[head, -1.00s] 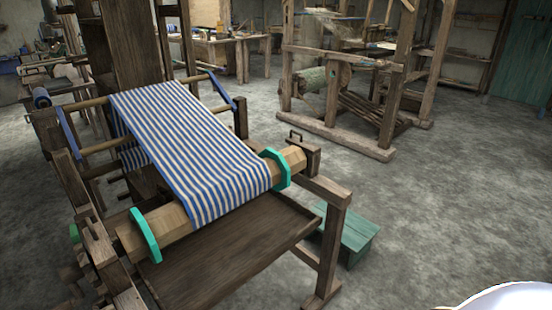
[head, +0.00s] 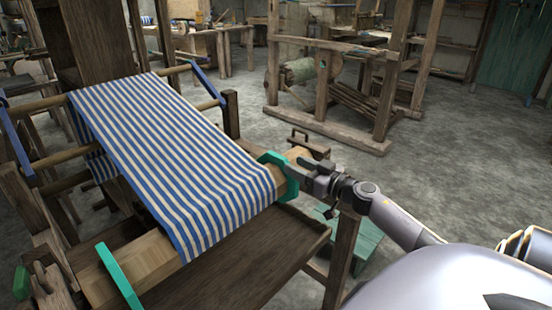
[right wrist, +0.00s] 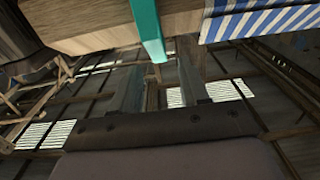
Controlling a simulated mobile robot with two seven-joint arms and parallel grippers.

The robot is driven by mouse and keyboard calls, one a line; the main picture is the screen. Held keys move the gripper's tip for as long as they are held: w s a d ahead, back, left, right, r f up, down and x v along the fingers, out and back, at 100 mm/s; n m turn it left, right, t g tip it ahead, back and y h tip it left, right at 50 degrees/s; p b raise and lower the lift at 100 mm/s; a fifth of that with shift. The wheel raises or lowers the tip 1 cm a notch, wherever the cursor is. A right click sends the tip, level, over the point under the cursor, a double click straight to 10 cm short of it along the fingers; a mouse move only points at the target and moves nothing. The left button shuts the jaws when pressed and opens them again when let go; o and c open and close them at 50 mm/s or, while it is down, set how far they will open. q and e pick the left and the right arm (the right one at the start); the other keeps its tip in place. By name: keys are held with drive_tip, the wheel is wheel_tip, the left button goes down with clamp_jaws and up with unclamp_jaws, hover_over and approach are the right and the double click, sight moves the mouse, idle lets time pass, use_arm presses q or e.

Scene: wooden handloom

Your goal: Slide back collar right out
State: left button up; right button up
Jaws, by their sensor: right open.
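The right teal collar (head: 286,178) sits around the wooden beam's right end, just right of the blue-and-white striped cloth (head: 180,150). A second teal collar (head: 118,276) is around the beam's left part (head: 150,259). My right gripper (head: 303,172) is at the right collar, reaching in from the right. In the right wrist view, my right gripper (right wrist: 160,72) is open, and the collar's edge (right wrist: 148,30) reaches down between the fingertips. I cannot tell whether the fingers touch it. My left gripper is not in view.
The loom's right post (head: 342,250) and a wooden bracket (head: 309,143) stand close to the gripper. A dark breast board (head: 240,262) lies below the beam. A green bench (head: 366,240) is low behind the post. Open floor (head: 450,170) lies to the right.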

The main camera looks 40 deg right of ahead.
sight(287, 161)
drive_tip(key=shift+w+a+b, duration=0.15)
drive_tip(key=shift+w+b, duration=0.1)
drive_tip(key=shift+w, duration=1.45)
drive_tip(key=shift+w+a+b, duration=0.15)
drive_tip(key=shift+w+b, duration=0.1)
drive_tip(key=shift+w, duration=1.4)
drive_tip(key=shift+c, duration=0.3)
drive_tip(key=shift+d, duration=0.1)
clamp_jaws()
